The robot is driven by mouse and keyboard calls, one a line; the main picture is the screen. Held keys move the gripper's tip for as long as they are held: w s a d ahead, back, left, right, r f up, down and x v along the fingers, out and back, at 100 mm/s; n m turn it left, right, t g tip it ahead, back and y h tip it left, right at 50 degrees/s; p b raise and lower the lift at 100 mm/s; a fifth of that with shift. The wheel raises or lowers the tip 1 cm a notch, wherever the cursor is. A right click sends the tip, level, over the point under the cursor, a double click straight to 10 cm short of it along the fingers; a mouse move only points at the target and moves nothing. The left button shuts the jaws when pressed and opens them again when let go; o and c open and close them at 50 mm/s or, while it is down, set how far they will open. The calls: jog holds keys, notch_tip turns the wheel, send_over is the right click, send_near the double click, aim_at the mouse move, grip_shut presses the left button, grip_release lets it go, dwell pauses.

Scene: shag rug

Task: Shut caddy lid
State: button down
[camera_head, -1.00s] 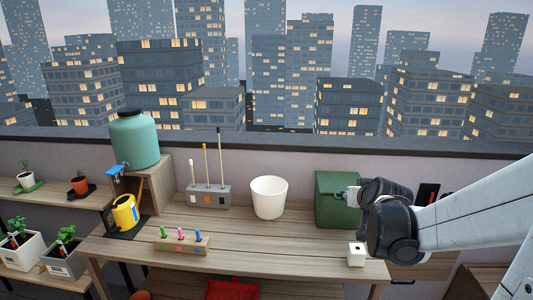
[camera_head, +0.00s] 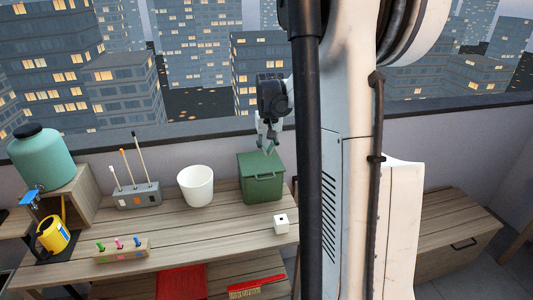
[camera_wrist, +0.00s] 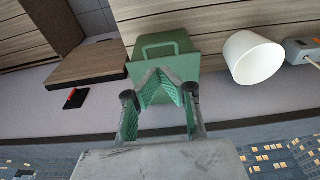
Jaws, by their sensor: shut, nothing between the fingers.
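The green caddy (camera_head: 262,187) stands at the right end of the wooden table. Its lid (camera_head: 258,160) looks down on the box in the head view, though a small gap could not be made out. A handle shows on its front. My gripper (camera_head: 268,148) hangs just above the caddy's top rear edge, pointing down, with its fingers shut and empty. The wrist view is turned upside down; there the caddy (camera_wrist: 178,43) with its handle lies just beyond my fingertips (camera_wrist: 165,78). Whether the fingertips touch the lid cannot be told.
A white pot (camera_head: 196,187) stands left of the caddy, and a small white cube (camera_head: 281,224) lies in front of it. A grey tool holder (camera_head: 138,196) with sticks is farther left. A wooden chest (camera_head: 450,235) stands at right. My column hides the middle right.

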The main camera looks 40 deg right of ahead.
aim_at(266, 179)
jog(key=f, duration=0.4)
jog(key=w+f+p, duration=0.1)
jog(key=f, duration=0.3)
jog(key=d+f, duration=0.1)
jog(key=f, duration=0.3)
jog(key=shift+w+p, duration=0.3)
jog(key=shift+p, duration=0.05)
jog(key=shift+f, duration=0.1)
jog(key=f+b, duration=0.1)
jog(key=b, duration=0.1)
jog(key=shift+a+f+b, duration=0.1)
jog(key=shift+f+b, duration=0.25)
jog(key=shift+f, duration=0.05)
notch_tip(266, 179, up, 14)
jog(key=s+a, duration=0.1)
jog(key=s, duration=0.1)
jog(key=shift+s, duration=0.15)
jog(key=shift+a, duration=0.2)
